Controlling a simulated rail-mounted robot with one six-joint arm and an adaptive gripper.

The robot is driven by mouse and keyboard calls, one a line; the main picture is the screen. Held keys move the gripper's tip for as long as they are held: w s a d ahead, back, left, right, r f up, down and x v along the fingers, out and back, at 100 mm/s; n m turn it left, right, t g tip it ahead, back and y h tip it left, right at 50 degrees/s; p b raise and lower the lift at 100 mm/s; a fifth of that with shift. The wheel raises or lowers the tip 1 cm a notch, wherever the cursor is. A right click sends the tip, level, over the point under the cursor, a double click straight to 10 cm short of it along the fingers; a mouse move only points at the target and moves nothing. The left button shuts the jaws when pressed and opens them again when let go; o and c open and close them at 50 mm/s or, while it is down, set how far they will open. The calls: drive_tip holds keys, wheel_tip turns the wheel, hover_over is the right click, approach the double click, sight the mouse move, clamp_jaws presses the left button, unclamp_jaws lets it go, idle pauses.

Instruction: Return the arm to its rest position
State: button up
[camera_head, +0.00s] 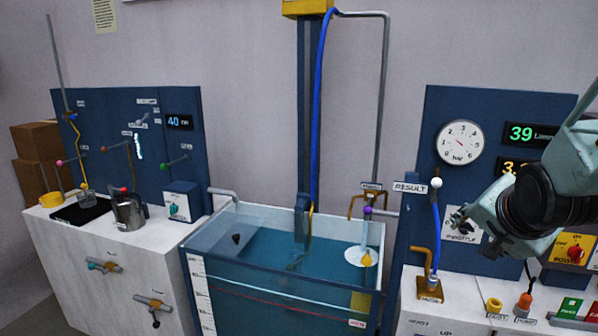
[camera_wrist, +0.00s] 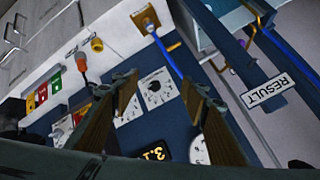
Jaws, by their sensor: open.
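My arm (camera_head: 545,205) reaches in from the right edge in the head view, in front of the right blue panel. My gripper (camera_head: 460,222) is at its left end, close in the picture to a dial labelled as a position switch. In the wrist view my gripper (camera_wrist: 160,78) shows two fingers spread apart with nothing between them. Behind the gap are the blue panel and a white dial plate (camera_wrist: 158,88). From the pictures I cannot tell how far the fingertips are from the panel.
A water tank (camera_head: 285,265) stands in the middle, under a tall blue column (camera_head: 308,120). A blue tube with a white ball (camera_head: 436,183) rises left of my gripper. The RESULT sign (camera_head: 411,187), gauge (camera_head: 460,141) and green button (camera_head: 570,307) are nearby. A left bench (camera_head: 110,260) holds a metal jug (camera_head: 128,212).

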drive_tip(key=s+a+r+n+g+y, duration=0.1)
drive_tip(key=s+a+r+n, duration=0.1)
drive_tip(key=s+a, duration=0.4)
drive_tip(key=s+a+r+n+g+y, duration=0.1)
drive_tip(key=s+a+n, duration=0.4)
drive_tip(key=s, duration=1.1)
drive_tip(key=s+a+r+n+g, duration=0.2)
drive_tip(key=s+a+n+g, duration=0.1)
drive_tip(key=s+a, duration=0.5)
drive_tip(key=s+n, duration=0.1)
drive_tip(key=s, duration=0.2)
drive_tip(key=shift+s+a+r+y, duration=0.25)
drive_tip(key=shift+s+r+y, duration=0.05)
drive_tip(key=shift+s+y, duration=0.1)
